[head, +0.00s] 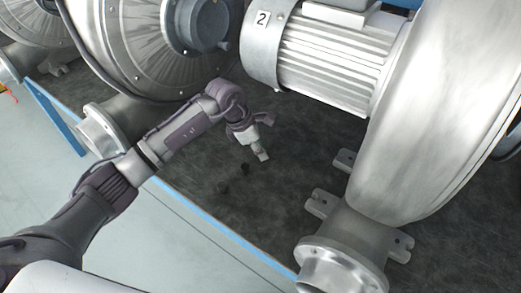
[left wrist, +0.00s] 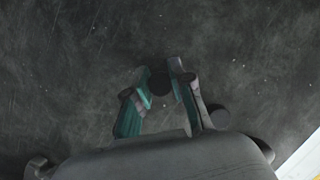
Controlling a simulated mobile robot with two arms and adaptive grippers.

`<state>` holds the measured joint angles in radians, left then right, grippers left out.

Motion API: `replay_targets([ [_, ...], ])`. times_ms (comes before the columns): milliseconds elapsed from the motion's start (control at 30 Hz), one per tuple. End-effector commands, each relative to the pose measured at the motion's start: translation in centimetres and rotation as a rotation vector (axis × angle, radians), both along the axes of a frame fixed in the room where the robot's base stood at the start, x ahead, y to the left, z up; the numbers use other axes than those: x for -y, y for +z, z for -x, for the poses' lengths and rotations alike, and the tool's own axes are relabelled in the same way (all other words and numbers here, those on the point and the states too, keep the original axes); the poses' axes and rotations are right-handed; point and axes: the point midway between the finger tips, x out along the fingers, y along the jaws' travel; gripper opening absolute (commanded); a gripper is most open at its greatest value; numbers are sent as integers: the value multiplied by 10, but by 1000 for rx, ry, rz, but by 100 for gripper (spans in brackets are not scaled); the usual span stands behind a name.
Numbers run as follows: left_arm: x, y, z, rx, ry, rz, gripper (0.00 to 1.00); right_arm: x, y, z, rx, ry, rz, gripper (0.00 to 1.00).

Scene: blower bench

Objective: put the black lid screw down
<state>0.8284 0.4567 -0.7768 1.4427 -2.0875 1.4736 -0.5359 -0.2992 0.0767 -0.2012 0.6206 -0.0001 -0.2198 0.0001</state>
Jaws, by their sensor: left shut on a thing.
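My left gripper (head: 262,155) reaches in over the dark bench top, between the two blowers. In the left wrist view its fingertips (left wrist: 160,74) are closed on a small round black lid screw (left wrist: 158,84). The fingers point down toward the bench top; I cannot tell whether the held screw touches it. In the head view the held screw is hard to make out. One black round piece (left wrist: 219,117) shows right of the fingers in the left wrist view. My right gripper is out of view.
A large silver blower (head: 435,120) with a motor labelled 2 (head: 325,55) stands right of the gripper. Another blower (head: 140,50) stands behind my left arm. The bench (head: 285,195) has a blue front edge, and its dark top between the blowers is mostly clear.

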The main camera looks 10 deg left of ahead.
Motion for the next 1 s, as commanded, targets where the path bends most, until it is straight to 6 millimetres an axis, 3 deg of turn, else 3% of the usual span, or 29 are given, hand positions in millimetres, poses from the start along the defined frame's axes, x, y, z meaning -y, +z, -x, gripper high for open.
replay_targets([
  [200,0,-8,0,-1,1,-1,0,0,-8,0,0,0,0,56],
  [233,0,-6,0,-1,1,-1,27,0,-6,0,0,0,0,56],
  [367,0,-6,0,-1,1,-1,47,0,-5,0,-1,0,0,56],
  [733,0,0,0,0,0,0,47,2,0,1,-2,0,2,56],
  [867,-7,14,1,4,2,-3,47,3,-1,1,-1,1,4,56],
  [1000,-17,42,5,5,1,-2,47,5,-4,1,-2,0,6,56],
])
